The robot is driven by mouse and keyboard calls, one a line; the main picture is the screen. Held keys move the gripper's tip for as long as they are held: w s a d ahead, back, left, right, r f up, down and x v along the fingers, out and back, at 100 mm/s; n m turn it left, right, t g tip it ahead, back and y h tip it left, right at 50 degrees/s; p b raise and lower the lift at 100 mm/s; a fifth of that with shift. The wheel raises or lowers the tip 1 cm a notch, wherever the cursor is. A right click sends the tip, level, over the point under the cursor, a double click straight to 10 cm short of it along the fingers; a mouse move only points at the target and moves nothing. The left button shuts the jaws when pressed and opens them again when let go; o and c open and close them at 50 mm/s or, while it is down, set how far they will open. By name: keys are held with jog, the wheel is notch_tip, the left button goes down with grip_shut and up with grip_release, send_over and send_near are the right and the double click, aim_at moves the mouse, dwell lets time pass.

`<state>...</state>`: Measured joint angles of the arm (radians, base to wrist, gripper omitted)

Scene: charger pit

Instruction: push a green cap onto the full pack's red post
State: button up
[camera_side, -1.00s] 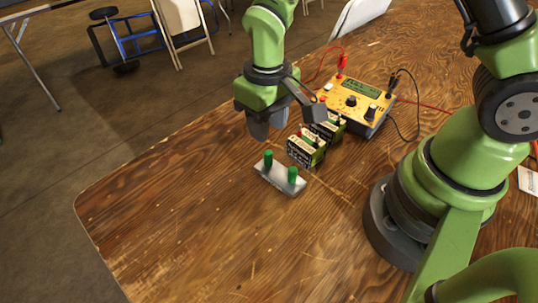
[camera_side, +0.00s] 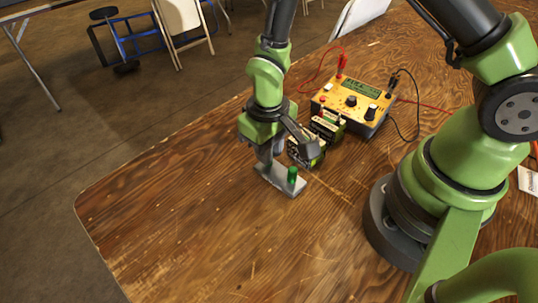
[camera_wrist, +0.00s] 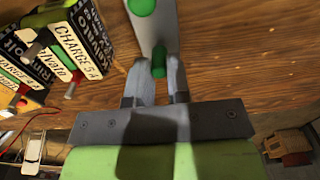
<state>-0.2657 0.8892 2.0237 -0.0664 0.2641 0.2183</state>
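A grey holder (camera_side: 284,184) on the table carries two green caps. One cap (camera_side: 292,174) stands free at its right end; it also shows at the top of the wrist view (camera_wrist: 141,7). My gripper (camera_side: 267,160) is low over the left end and hides the other cap in the side view. In the wrist view that cap (camera_wrist: 159,62) is between my fingertips (camera_wrist: 158,78); I cannot tell whether they grip it. Two battery packs stand behind the holder, the nearer (camera_side: 311,160) partly hidden by my wrist, the farther (camera_side: 331,127). A red post (camera_wrist: 22,103) shows on one; which is full is unclear.
A yellow meter (camera_side: 352,101) with a display and knobs stands behind the packs, with red and black leads plugged in. The packs are close to my gripper's side. The wooden table (camera_side: 190,220) is clear at the left and front.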

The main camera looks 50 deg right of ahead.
jog(key=shift+c, duration=0.5)
jog(key=shift+r, duration=1.75)
jog(key=shift+r, duration=0.2)
notch_tip(320, 180, up, 7)
jog(key=s+d, duration=0.1)
jog(key=d, duration=0.7)
jog(key=shift+d+r, duration=0.15)
jog(key=shift+r, duration=0.15)
